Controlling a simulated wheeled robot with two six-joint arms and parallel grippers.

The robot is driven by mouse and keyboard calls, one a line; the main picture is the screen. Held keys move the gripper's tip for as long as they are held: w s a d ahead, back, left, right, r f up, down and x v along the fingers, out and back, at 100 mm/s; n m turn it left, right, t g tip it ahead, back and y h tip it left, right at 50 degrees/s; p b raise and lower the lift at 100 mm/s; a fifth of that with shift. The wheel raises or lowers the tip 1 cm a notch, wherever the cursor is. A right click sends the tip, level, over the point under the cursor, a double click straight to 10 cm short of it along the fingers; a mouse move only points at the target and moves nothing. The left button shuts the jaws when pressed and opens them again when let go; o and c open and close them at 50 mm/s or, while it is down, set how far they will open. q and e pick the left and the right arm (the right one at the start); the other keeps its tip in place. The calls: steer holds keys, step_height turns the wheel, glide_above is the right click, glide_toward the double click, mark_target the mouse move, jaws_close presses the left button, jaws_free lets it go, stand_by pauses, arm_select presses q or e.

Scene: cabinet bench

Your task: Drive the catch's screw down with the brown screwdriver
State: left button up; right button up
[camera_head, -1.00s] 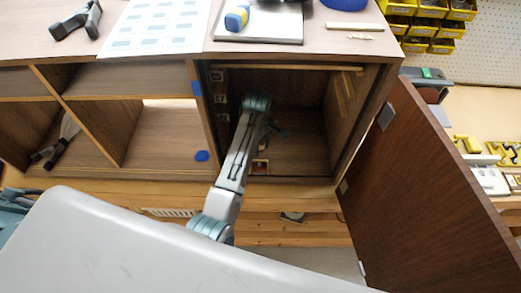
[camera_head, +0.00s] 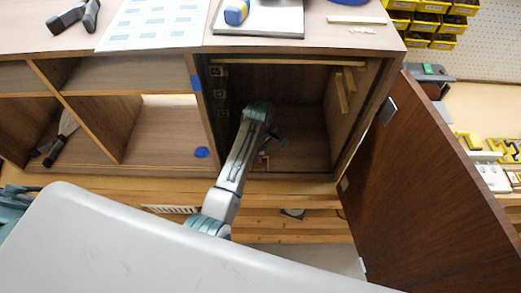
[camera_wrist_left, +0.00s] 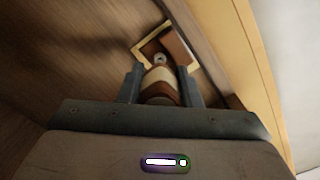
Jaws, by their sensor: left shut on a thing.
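The brown screwdriver (camera_wrist_left: 160,82) shows in the left wrist view as a brown and cream banded handle. My left gripper (camera_wrist_left: 160,73) is shut on it, one finger on each side. Just beyond the handle is a small brown block with a cream border, apparently the catch (camera_wrist_left: 180,46). A round grey piece (camera_wrist_left: 159,58) lies between handle and block; I cannot tell if it is the shank or the screw. The tip's contact is hidden. In the head view, my left arm reaches into the open cabinet (camera_head: 305,125), hiding most of the tool. My right gripper is not in view.
The cabinet door (camera_head: 425,190) stands open at the right. The dividing wall (camera_head: 203,105) is close on the arm's left. A scraper-like tool (camera_head: 60,137) lies in the left compartment.

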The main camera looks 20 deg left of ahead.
arm_select(q)
steer(key=shift+p, duration=0.3)
stand_by(0.4)
steer(key=shift+f, duration=0.4)
stand_by(1.2)
steer(key=m, duration=0.6)
steer(key=shift+s+a, duration=0.1)
steer(key=m, duration=0.7)
steer(key=shift+a, duration=0.1)
steer(key=m, duration=0.7)
steer(key=shift+a+m+y, duration=0.15)
steer(key=shift+m+y, duration=0.15)
steer(key=m, duration=0.4)
steer(key=shift+f, duration=0.1)
steer(key=m, duration=0.4)
